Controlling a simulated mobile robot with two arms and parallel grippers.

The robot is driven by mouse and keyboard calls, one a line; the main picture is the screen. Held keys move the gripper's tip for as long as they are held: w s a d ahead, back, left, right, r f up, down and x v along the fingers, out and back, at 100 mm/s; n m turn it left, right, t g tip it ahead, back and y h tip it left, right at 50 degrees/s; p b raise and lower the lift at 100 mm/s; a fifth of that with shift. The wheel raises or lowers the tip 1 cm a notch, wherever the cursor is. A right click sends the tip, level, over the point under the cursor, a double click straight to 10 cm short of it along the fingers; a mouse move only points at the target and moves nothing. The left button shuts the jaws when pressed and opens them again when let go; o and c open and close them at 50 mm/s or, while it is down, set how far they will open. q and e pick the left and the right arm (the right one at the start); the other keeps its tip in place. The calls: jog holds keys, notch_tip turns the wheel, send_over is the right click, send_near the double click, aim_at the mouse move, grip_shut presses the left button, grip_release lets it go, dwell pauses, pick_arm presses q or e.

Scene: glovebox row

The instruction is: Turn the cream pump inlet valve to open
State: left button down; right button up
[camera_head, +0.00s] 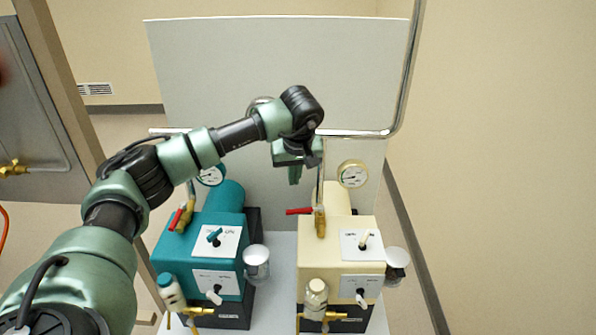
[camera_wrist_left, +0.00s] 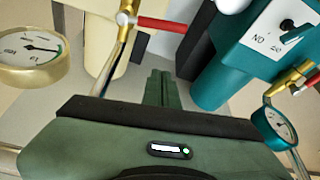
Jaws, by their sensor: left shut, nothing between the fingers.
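The cream pump (camera_head: 340,252) stands on the right of the bench in the head view. Its brass inlet valve (camera_head: 320,223) sits on a pipe at the top, with a red lever (camera_head: 298,211) pointing left, across the pipe. In the wrist view the red lever (camera_wrist_left: 168,25) extends right from the brass valve (camera_wrist_left: 128,14). My left gripper (camera_head: 295,178) is above and behind the lever in the head view, its fingers pointing down. The fingertips (camera_wrist_left: 161,74) are together, empty and apart from the lever. My right gripper is in neither view.
The teal pump (camera_head: 205,250) stands left of the cream one, with its own red-lever valve (camera_head: 180,217). A cream-rimmed gauge (camera_head: 352,174) stands behind the cream pump. A metal rail (camera_head: 365,134) and pale panel (camera_head: 270,70) are behind. A narrow gap separates the pumps.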

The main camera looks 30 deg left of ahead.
aim_at(305, 211)
pick_arm(q)
notch_tip(305, 211, down, 6)
jog(key=s+d+p, duration=0.1)
jog(key=p, duration=0.2)
jog(key=shift+s+d, duration=0.25)
jog(key=shift+d, duration=0.1)
